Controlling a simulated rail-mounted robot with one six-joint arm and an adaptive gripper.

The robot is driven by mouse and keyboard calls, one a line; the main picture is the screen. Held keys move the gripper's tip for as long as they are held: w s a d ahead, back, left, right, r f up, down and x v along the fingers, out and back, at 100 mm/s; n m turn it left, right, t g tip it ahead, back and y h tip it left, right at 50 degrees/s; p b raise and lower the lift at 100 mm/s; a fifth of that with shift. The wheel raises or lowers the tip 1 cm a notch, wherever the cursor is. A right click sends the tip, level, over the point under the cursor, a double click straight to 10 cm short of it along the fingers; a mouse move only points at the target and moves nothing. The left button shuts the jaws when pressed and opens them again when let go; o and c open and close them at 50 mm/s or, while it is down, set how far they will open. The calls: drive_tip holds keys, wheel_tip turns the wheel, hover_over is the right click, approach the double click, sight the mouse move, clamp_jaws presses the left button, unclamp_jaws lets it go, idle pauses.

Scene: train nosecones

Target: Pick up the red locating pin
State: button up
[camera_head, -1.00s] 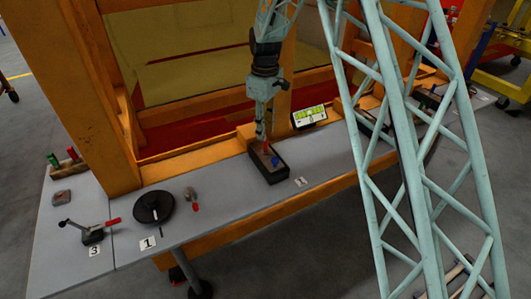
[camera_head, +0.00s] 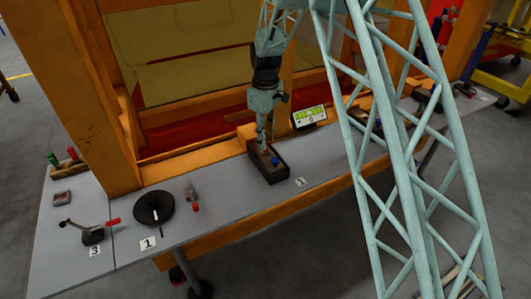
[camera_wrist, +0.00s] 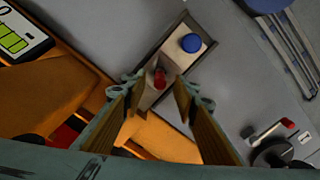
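The red locating pin (camera_wrist: 159,80) stands in a dark rectangular block with a light top (camera_head: 268,178), beside a blue pin (camera_head: 275,161). The blue pin also shows in the wrist view (camera_wrist: 191,43). My gripper (camera_wrist: 158,92) is open, pointing down over the block, with one finger on each side of the red pin. A gap shows between the pin and the fingers, with no clear contact. In the head view my gripper (camera_head: 263,146) hides most of the red pin.
A digital readout (camera_head: 309,116) stands behind and right of the block, near the orange frame. To the left on the grey table (camera_head: 215,215) are a black disc (camera_head: 153,208), a red-tipped tool (camera_head: 194,197) and a red-handled clamp (camera_head: 92,234).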

sight(265, 152)
drive_tip(key=shift+f, duration=1.15)
clamp_jaws()
